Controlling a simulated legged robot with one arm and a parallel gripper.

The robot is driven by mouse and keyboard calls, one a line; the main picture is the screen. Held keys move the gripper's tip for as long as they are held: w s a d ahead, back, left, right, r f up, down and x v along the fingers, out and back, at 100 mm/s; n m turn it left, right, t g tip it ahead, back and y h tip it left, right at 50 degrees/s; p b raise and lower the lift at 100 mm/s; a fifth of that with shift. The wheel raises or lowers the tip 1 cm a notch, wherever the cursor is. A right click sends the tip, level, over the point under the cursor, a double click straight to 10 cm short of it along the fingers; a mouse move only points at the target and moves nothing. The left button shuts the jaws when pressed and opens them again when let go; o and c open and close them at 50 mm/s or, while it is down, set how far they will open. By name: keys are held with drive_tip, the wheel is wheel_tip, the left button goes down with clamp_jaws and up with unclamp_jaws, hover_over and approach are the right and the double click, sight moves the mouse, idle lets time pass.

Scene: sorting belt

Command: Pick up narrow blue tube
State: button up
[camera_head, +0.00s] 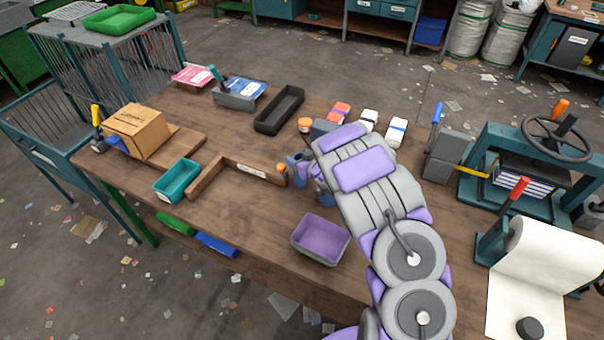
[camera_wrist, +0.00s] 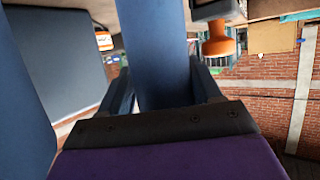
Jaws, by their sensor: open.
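A narrow blue upright shape, which looks like the narrow blue tube (camera_wrist: 155,50), stands between my gripper's two dark fingers in the wrist view. My gripper (camera_wrist: 160,92) is open, with one finger on each side of it. I cannot tell whether either finger touches it. A wider blue surface (camera_wrist: 22,90) fills the left edge of that view. In the head view, small blue pieces (camera_head: 326,198) show at the end of my arm above the wooden table. My arm hides most of that spot, and I cannot tell the tube apart there.
An orange-tipped tool (camera_head: 282,168) lies beside the wooden corner rail (camera_head: 240,168). A purple-lined tray (camera_head: 320,258) sits in front, and a teal bin (camera_head: 177,196) is to the left. A black tray (camera_head: 279,122) is behind. A press with a handwheel (camera_head: 556,140) stands at right.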

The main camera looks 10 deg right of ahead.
drive_tip(key=shift+a, duration=0.35)
drive_tip(key=shift+c, duration=0.2)
drive_tip(key=shift+a, duration=0.15)
drive_tip(key=c, duration=0.3)
drive_tip(key=shift+d, duration=0.35)
drive_tip(key=c, duration=0.6)
drive_tip(key=shift+a+r, duration=0.1)
